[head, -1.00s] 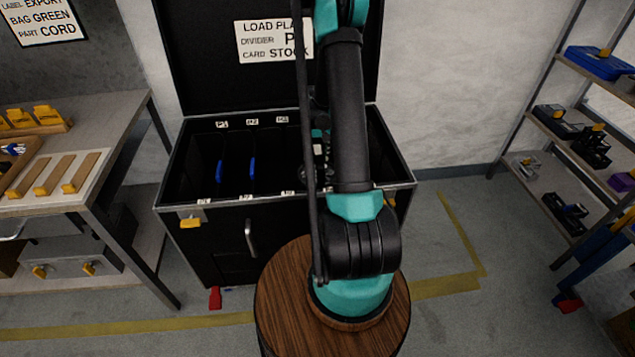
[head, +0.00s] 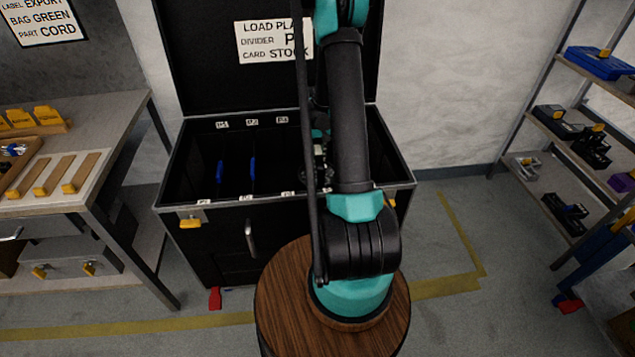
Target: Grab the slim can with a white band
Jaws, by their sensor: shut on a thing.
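My gripper (head: 320,152) is down inside the open black case, mostly hidden behind my own arm. Only small dark and grey parts of it show beside the arm link, over the right half of the case. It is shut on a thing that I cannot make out. No slim can with a white band can be seen clearly in the head view; the space around the gripper is dark and covered by the arm.
The black case (head: 171,200) has labelled dividers with blue parts (head: 252,168) and a raised lid with a load plan sign (head: 273,40). A workbench (head: 118,130) stands left, shelves (head: 555,135) right. Open floor lies between case and shelves.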

